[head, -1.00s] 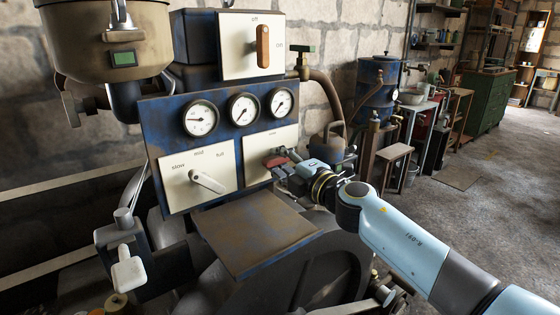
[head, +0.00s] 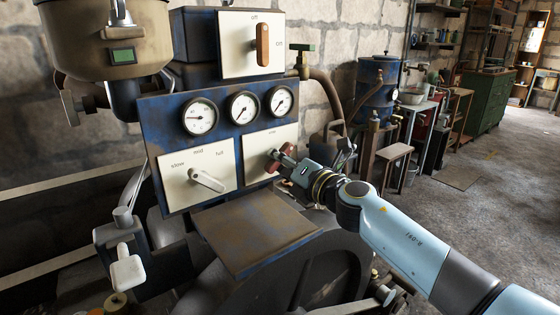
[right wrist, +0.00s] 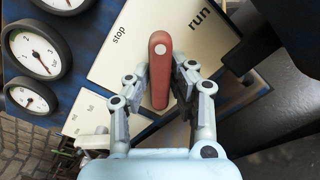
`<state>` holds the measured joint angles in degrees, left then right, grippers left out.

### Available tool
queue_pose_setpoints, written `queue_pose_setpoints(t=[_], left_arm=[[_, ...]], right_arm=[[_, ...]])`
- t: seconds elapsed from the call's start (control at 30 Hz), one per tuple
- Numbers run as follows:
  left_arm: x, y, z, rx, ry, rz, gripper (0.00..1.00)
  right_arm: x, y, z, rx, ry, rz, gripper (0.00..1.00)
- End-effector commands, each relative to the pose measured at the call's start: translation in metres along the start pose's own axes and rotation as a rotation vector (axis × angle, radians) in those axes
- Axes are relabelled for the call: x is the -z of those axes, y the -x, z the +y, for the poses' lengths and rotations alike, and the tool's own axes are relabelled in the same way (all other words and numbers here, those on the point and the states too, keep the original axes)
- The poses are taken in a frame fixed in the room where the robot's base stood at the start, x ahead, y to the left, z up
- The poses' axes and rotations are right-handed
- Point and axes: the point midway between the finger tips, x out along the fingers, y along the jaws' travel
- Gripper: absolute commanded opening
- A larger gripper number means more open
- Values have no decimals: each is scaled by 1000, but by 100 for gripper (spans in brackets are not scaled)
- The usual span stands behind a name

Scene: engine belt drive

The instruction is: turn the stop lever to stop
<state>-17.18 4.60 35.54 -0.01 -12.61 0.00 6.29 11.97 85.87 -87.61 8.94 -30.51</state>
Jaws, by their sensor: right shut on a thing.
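The stop lever (right wrist: 160,85) is a red bar on a pale plate (right wrist: 110,60) in the right wrist view. The plate bears "stop" at the upper left and "run" at the upper right, and the lever's white-dotted end lies between the two words. My right gripper (right wrist: 160,75) is shut on the lever, one finger on each side. In the head view, the lever (head: 273,166) is partly hidden by my right gripper (head: 281,160), which reaches the plate from the right. My left gripper is not in view.
A slow/mid/full plate with a white lever (head: 208,181) is left of the stop plate. Three gauges (head: 243,108) sit above, and an orange off/on handle (head: 263,45) higher up. A flat blue-brown shelf (head: 255,235) juts out below.

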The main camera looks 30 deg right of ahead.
Motion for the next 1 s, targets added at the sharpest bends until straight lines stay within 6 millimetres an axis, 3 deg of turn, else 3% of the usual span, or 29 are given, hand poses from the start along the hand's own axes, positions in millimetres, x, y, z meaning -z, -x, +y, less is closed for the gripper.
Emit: queue_pose_setpoints(t=[0.6, 1.0], left_arm=[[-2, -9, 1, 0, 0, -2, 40], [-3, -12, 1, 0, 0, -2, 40]], right_arm=[[2, 1, -5, 3, 573, 6, 0], [2, 1, -6, 2, 818, 7, 0]])
